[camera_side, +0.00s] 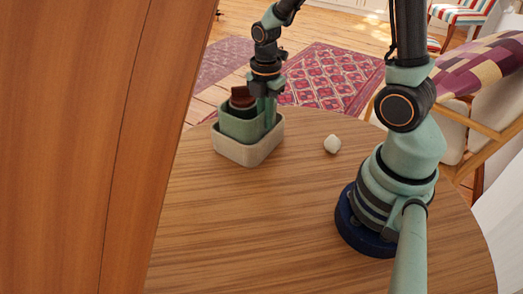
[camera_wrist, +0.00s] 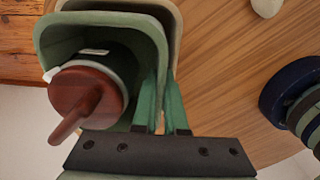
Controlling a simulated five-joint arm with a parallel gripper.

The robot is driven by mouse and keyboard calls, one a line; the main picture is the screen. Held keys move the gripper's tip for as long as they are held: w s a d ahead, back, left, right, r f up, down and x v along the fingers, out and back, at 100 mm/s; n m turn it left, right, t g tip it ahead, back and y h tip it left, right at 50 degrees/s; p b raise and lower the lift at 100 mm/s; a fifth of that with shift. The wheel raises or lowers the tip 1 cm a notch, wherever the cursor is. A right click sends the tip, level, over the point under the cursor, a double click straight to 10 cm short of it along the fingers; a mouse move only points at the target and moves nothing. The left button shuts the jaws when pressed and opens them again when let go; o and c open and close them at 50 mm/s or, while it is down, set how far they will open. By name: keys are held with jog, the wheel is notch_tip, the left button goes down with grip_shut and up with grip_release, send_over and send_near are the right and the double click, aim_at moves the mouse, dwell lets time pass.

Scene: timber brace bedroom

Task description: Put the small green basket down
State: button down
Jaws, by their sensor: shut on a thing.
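The small green basket (camera_side: 240,127) stands at the far left of the round table, within or just above a larger cream bin (camera_side: 247,153); I cannot tell whether it rests on the bin's floor. In the wrist view the green basket (camera_wrist: 142,45) lies inside the cream rim (camera_wrist: 172,12). It holds a dark round thing with a reddish-brown top and a stick-like handle (camera_wrist: 85,92); its brown top (camera_side: 240,94) also shows in the side view. My gripper (camera_side: 268,122) points down, shut on the basket's right wall. The fingertips (camera_wrist: 161,85) are partly hidden.
A small whitish stone-like thing (camera_side: 332,145) lies on the wooden table (camera_side: 270,215), right of the bin. The table between the bin and my base is otherwise clear. A tall wooden panel (camera_side: 80,140) blocks the left of the side view. A chair (camera_side: 480,100) stands beyond the table.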

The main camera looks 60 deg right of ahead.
jog(key=c, duration=1)
grip_release()
jog(key=shift+f, duration=0.1)
jog(key=shift+o, duration=0.2)
notch_tip(320, 180, up, 12)
jog(key=shift+r, duration=0.2)
jog(key=s+a+r+m+t, duration=0.2)
jog(key=m, duration=0.7)
jog(key=s+a+r+m+t, duration=0.2)
jog(key=a+r+m+t, duration=0.1)
jog(key=m, duration=0.6)
jog(key=shift+t, duration=0.3)
jog(key=shift+s, duration=0.1)
